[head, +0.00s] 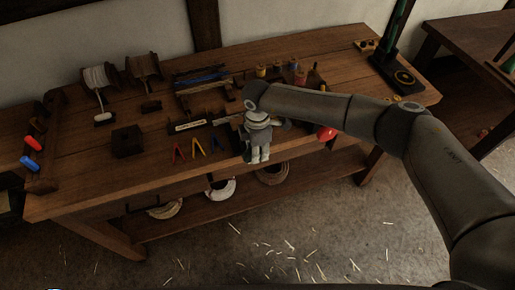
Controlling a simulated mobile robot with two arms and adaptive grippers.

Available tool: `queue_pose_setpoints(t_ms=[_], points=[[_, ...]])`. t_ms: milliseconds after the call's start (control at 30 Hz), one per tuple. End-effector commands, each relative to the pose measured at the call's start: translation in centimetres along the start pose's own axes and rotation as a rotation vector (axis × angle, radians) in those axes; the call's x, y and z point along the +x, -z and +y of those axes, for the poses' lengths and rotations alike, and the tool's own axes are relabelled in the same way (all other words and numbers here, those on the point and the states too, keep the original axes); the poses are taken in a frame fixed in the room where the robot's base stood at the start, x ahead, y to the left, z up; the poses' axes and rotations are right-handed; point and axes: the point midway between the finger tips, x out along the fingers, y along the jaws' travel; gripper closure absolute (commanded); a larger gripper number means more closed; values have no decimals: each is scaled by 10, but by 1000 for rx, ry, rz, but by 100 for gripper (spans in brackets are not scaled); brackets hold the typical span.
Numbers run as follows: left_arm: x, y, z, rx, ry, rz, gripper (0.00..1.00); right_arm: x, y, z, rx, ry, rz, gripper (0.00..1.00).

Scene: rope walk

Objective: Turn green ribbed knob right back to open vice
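My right gripper (259,158) points down at the front edge of the wooden workbench (140,185), near its middle. Its arm comes in from the right and crosses over the bench. Dark parts that may belong to the vice (245,147) show beside the gripper at the bench edge, but mostly they are hidden behind the hand. I cannot make out the green ribbed knob; the gripper and forearm cover that area. Whether the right fingers are open or shut is too small and dark to tell. My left gripper is not in view.
Small pliers (200,148) lie left of the gripper, with a dark block (127,140) farther left. A red object (327,133) sits right of the gripper under my forearm. Spools (143,68) stand at the back. Rope coils (220,189) are below the bench top.

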Motion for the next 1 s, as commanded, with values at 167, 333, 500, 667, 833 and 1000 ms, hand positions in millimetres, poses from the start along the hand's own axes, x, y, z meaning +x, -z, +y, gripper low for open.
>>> queue_pose_setpoints(t_ms=[167,333,500,667,833,1000], points=[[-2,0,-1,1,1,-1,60,9,0,0,-1,0,-1,70],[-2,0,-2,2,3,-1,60,9,0,0,-1,0,-1,70],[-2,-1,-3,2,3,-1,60,9,0,0,-1,0,-1,84],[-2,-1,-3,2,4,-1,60,9,0,0,-1,0,0,100],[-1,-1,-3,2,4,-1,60,9,1,0,-2,0,-12,100],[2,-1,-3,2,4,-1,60,9,2,0,-3,-1,-69,100]])
